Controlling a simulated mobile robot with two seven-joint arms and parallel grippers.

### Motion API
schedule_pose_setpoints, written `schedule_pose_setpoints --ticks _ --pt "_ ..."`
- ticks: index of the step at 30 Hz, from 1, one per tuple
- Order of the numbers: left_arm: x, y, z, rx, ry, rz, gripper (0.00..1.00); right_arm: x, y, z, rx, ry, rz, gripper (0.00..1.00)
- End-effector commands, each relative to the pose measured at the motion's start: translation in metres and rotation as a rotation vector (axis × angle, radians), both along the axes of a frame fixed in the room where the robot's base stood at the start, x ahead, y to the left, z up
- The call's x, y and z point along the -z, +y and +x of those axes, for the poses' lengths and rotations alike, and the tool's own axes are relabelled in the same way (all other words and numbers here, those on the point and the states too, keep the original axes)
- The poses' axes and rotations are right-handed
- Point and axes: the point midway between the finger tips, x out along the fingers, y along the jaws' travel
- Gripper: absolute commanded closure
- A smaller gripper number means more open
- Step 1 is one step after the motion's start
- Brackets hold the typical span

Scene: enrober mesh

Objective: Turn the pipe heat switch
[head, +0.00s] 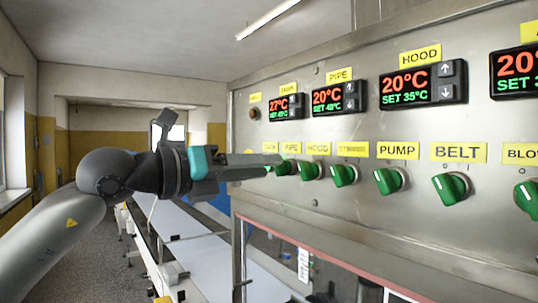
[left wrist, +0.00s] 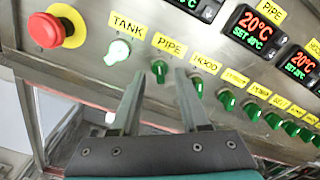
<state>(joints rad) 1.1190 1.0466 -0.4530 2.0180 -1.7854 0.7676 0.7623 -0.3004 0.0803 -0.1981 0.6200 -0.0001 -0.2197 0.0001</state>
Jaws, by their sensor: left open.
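The green pipe switch (left wrist: 160,71) is a knob under the yellow PIPE label (left wrist: 169,45) on the steel control panel. In the left wrist view it shows between the fingertips of my left gripper (left wrist: 160,76). The gripper is open, one finger on each side of the knob in the picture; I cannot tell whether they touch it. In the head view my left gripper (head: 272,163) comes in from the left with its tips close to the panel, and the pipe switch (head: 284,168) shows just beyond them. My right gripper is out of view.
The tank switch (left wrist: 117,51), pale and bright, is left of the pipe switch; the hood switch (left wrist: 197,86) is right of it. A red emergency button (left wrist: 46,30) is at the panel's left. The pipe display (head: 339,97) reads 20°C. A conveyor (head: 185,225) runs below.

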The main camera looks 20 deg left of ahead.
Motion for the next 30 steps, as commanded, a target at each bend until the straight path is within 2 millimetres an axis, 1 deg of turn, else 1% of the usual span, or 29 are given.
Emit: schedule_pose_setpoints --ticks 1,6,16,17,28,30 --pt "-0.002 -0.004 0.005 0.001 0.001 -0.002 0.55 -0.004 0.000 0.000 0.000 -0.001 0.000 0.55" --pt "-0.001 -0.011 0.015 0.000 0.000 -0.002 0.55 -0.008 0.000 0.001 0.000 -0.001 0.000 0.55" --pt "0.000 -0.013 0.017 -0.001 -0.001 -0.001 0.55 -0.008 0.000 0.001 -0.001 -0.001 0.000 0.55" --pt "0.000 -0.013 0.017 -0.001 -0.001 -0.001 0.57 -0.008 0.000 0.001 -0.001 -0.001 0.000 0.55" --pt "0.000 -0.013 0.017 -0.001 0.000 0.000 0.99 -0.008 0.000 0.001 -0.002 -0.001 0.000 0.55" --pt "0.000 -0.013 0.017 -0.001 0.000 0.000 1.00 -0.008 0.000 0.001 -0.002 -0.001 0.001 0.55"
